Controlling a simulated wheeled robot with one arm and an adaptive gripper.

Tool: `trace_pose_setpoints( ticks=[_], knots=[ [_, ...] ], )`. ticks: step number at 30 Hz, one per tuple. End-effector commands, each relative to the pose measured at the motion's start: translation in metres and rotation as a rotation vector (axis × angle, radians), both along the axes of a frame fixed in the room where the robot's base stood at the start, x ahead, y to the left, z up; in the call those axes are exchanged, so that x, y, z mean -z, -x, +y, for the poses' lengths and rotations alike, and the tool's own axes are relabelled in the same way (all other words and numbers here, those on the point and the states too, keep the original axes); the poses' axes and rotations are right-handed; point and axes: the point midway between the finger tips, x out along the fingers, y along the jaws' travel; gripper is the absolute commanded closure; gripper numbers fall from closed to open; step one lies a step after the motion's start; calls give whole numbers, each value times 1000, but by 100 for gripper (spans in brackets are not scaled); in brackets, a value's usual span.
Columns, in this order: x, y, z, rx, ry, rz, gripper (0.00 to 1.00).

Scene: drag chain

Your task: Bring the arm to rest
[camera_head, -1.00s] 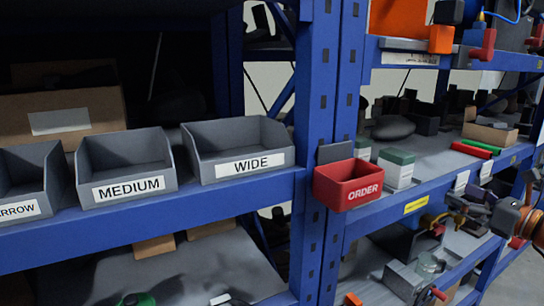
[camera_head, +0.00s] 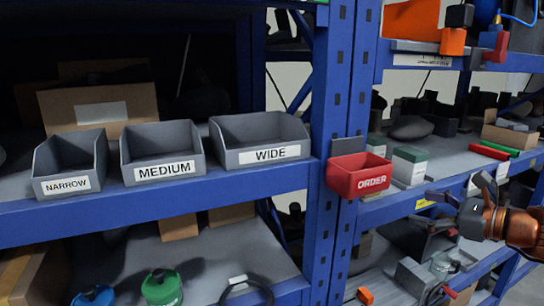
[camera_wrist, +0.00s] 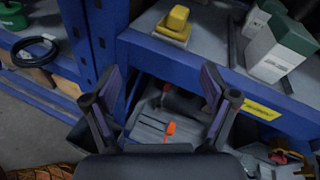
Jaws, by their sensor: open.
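My gripper (camera_head: 448,204) is at the right of the head view, at the end of my copper-coloured arm, in front of the right shelf unit's edge. In the wrist view its two fingers (camera_wrist: 158,98) are spread wide apart with nothing between them. Behind them are the blue shelf edge and a grey item with an orange part on a lower level.
Grey bins labelled NARROW (camera_head: 70,164), MEDIUM (camera_head: 162,152) and WIDE (camera_head: 260,140) stand on the left shelf. A green-topped white box (camera_head: 409,166) stands right of the ORDER bin. A yellow block (camera_wrist: 174,24) lies on the shelf in the wrist view.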

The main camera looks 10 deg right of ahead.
Motion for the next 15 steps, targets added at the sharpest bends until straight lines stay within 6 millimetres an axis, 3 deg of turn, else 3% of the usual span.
trace_pose_setpoints(
  ticks=[4, 8, 12, 15],
  knots=[
    [16, 1, 82, -203, 183, 17, 15],
    [40, 21, 157, -427, 393, 19, 15],
    [72, 61, 224, -703, 633, 0, 15],
    [98, 98, 256, -902, 795, -20, 15]
  ],
)
